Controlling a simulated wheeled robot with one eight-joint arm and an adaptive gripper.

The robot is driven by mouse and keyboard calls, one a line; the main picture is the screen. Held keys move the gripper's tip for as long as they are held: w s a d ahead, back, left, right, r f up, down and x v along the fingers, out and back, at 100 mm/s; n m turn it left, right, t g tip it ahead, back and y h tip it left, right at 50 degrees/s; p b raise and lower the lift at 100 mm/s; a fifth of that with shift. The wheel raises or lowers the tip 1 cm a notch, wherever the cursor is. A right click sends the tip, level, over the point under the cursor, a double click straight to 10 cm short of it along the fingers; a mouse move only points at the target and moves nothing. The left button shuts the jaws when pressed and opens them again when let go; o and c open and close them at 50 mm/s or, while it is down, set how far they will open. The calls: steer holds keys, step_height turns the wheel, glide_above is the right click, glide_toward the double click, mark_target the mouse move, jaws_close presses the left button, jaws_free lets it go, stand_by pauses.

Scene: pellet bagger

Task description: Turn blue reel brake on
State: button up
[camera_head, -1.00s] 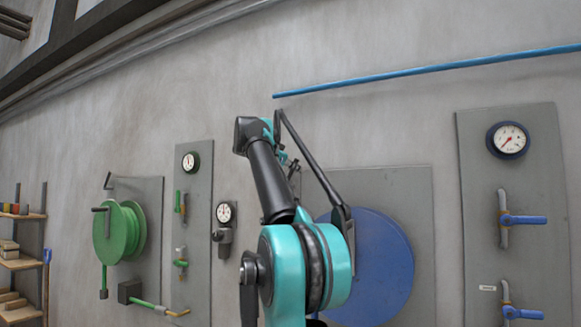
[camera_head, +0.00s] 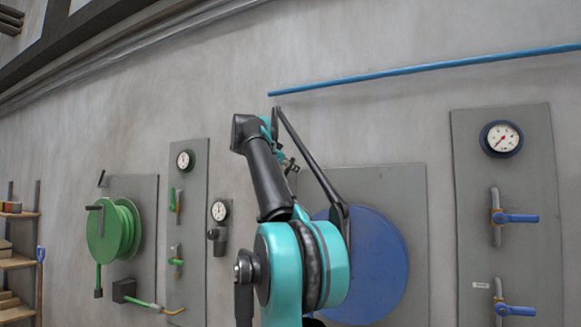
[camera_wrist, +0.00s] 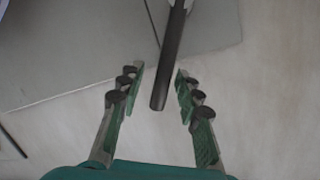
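The blue reel (camera_head: 376,265) is a large blue disc on a grey panel (camera_head: 408,185), partly hidden behind my arm. In the wrist view, a dark bar-like handle (camera_wrist: 168,75) reaches in from the top, and its rounded end lies between the fingers. My gripper (camera_wrist: 160,75) is open around the handle, with a gap showing on both sides. In the head view, my gripper (camera_head: 286,160) is small and mostly hidden by my arm, near the panel's upper left corner. The head view does not clearly show the brake's position.
A green reel (camera_head: 105,235) hangs on the left. A panel with a gauge (camera_head: 501,139) and blue-handled valves (camera_head: 516,218) is on the right. A blue pipe (camera_head: 420,70) crosses the wall above. A shelf (camera_head: 18,264) stands at the far left.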

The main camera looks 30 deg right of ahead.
steer(key=v, duration=1.2)
stand_by(0.4)
steer(key=s+a+f+n+g+y, duration=0.1)
steer(key=a+f+n+y, duration=0.15)
steer(key=f, duration=1.15)
steer(key=s+a+f+n+g+y, duration=0.1)
steer(key=f+n+y, duration=0.15)
steer(key=f, duration=1.15)
steer(key=a+f+n+g+y, duration=0.15)
steer(key=f+n, duration=0.25)
steer(key=f, duration=1)
steer(key=s+a+f+n+y, duration=0.2)
steer(key=s+f, duration=0.5)
steer(key=f, duration=0.4)
steer(key=s+a+f+n+y, duration=0.2)
steer(key=s+a+f+n, duration=0.2)
steer(key=s+f, duration=0.4)
steer(key=s+a+f+n+y, duration=0.3)
steer(key=s+a+f, duration=0.2)
steer(key=f, duration=1)
steer(key=s, duration=0.3)
steer(key=shift+f+g, duration=0.1)
steer(key=shift+g, duration=0.15)
